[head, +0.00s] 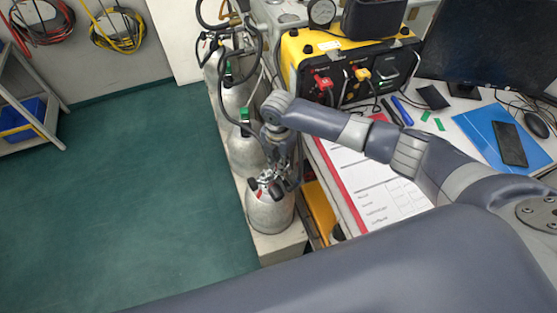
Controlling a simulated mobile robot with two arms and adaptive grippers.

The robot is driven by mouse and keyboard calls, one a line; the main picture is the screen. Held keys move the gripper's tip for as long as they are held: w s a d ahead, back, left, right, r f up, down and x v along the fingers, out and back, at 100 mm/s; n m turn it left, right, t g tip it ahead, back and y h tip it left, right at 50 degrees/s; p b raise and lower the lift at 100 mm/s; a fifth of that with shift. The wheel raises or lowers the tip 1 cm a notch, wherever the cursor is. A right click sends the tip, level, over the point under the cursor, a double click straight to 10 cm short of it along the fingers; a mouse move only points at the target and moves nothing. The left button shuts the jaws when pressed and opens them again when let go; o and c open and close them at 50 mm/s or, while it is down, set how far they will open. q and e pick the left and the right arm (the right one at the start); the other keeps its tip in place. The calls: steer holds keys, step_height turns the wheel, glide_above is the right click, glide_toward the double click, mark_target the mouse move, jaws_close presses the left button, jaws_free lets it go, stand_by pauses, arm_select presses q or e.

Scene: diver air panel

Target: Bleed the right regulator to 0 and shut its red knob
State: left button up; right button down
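My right arm comes in from the right, and its gripper (275,180) points down at the top of the nearest silver cylinder (270,215). The fingers overlap the cylinder's valve area, where small dark and red parts (253,184) show. The fingers are too small and crowded to tell whether they are open, shut or touching a knob. A regulator and its gauge reading cannot be made out there. A red knob-like part (322,82) shows on the front of the yellow-and-black panel box (293,50), apart from the gripper. My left gripper is not in view.
More cylinders (243,150) with green parts and black hoses stand in a row behind. The desk at right holds a clipboard sheet (375,185), a blue folder (490,135), a phone (509,143) and a monitor (490,45). The green floor (130,190) at left is clear.

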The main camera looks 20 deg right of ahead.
stand_by(0.3)
steer(key=shift+m+p, duration=0.5)
steer(key=m+p, duration=0.2)
steer(key=shift+r+m, duration=0.15)
steer(key=shift+m, duration=0.25)
steer(key=m+p, duration=0.4)
steer(key=m, duration=0.2)
steer(key=m+p, duration=0.3)
steer(key=m, duration=0.3)
steer(key=shift+a+m, duration=0.1)
steer(key=shift+m, duration=0.3)
steer(key=shift+m+p, duration=1.1)
steer(key=shift+m, duration=1.2)
